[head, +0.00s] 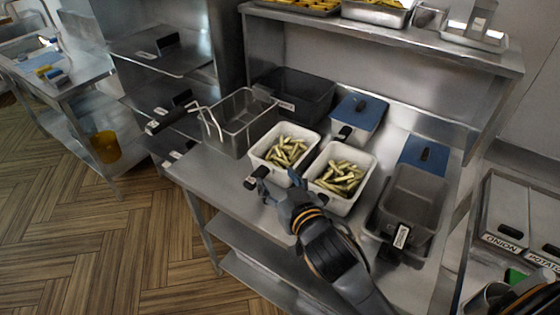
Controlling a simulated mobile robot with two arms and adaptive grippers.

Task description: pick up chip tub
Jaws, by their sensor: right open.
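Two white chip tubs filled with cut yellow-green chips stand side by side on the steel table: the left chip tub (312,140) and the right chip tub (338,203). My right gripper (273,185) is open at the near side of the tubs, with its fingers close to the front of the left tub. I cannot tell whether it touches that tub. My right arm reaches in from the bottom right and passes in front of the right tub's near corner. My left gripper is out of view.
A wire fry basket (243,122) with a handle stands left of the tubs. Behind are a dark bin (300,92) and a blue-lidded container (360,112). A grey tub (413,195) stands to the right. A raised shelf (400,38) overhangs the back.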

